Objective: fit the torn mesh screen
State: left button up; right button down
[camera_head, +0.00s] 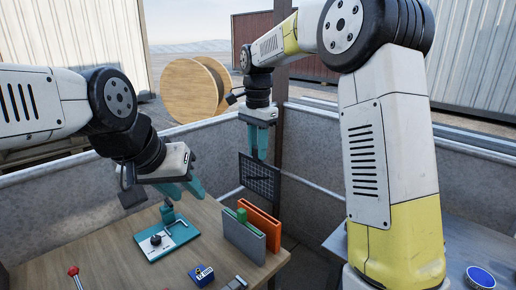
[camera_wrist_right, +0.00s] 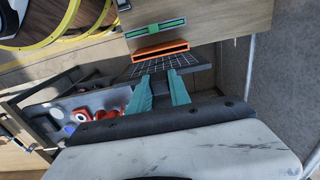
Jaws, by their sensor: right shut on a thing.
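The mesh screen (camera_head: 259,181) is a dark framed panel with a pale grid. It hangs upright from my right gripper (camera_head: 259,142), which is shut on its top edge. In the right wrist view the screen (camera_wrist_right: 152,66) lies beyond the tips of my right gripper (camera_wrist_right: 160,88). An orange slotted holder (camera_head: 268,226) stands near the table's right edge, below the screen and apart from it. A grey slotted holder (camera_head: 243,240) with a green piece (camera_head: 241,215) stands beside it. No tear can be made out.
A teal-and-white board (camera_head: 166,238) with fittings lies on the wooden table (camera_head: 110,270). A grey wall (camera_head: 90,205) runs behind. A blue bowl (camera_head: 480,278) sits at right.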

aim_at(258, 166)
jog(key=shift+f, duration=2.85)
notch_tip(258, 166, down, 13)
jog(key=c, duration=1.1)
grip_release()
